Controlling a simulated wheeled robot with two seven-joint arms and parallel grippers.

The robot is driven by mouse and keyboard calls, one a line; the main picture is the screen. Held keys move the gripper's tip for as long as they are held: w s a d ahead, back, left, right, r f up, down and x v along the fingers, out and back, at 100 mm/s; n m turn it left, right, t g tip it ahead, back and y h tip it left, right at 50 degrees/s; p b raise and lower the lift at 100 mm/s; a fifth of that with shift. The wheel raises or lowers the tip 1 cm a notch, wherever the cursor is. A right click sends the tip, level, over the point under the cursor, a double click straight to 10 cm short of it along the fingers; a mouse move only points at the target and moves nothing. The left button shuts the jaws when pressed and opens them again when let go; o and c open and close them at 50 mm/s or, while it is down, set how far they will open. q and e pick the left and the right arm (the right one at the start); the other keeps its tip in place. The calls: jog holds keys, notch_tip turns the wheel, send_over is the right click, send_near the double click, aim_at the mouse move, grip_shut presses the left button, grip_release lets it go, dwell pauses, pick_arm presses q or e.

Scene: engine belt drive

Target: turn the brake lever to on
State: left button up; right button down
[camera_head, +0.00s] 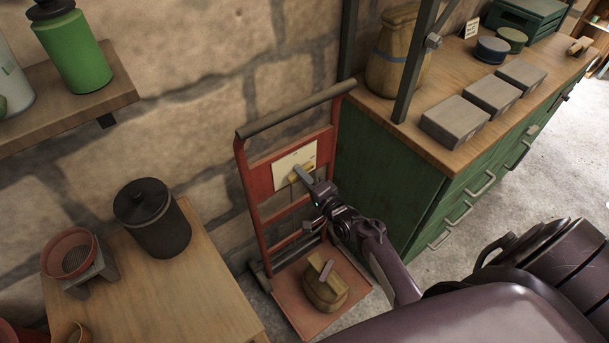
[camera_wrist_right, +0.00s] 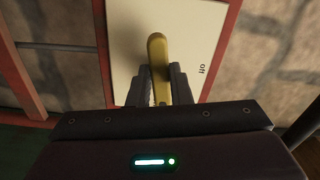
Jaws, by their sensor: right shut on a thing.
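The brake lever (camera_wrist_right: 157,52) is a yellow bar with a rounded end on a white plate (camera_wrist_right: 126,30). In the wrist view it stands nearly upright, and a small label that seems to read "off" lies to its right on the plate. The plate (camera_head: 283,171) is mounted on the red hand truck (camera_head: 250,192) in the head view. My right gripper (camera_wrist_right: 159,82) is shut on the lever, one finger on each side. The fingers partly hide the lever's lower part. In the head view the right gripper (camera_head: 303,176) covers much of the lever. My left gripper is not in view.
The truck's base plate (camera_head: 289,298) carries a tied sack (camera_head: 325,291). A green cabinet (camera_head: 385,185) with grey boxes on top stands close on the right. A wooden table (camera_head: 190,290) with a dark canister (camera_head: 155,222) is on the left. A stone wall is behind.

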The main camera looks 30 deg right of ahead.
jog(key=shift+m+p, duration=0.3)
jog(key=shift+m, duration=0.8)
jog(key=c, duration=1.3)
grip_release()
jog(key=s, duration=0.5)
jog(key=s+d, duration=0.1)
jog(key=s, duration=0.1)
jog(key=shift+s, duration=0.4)
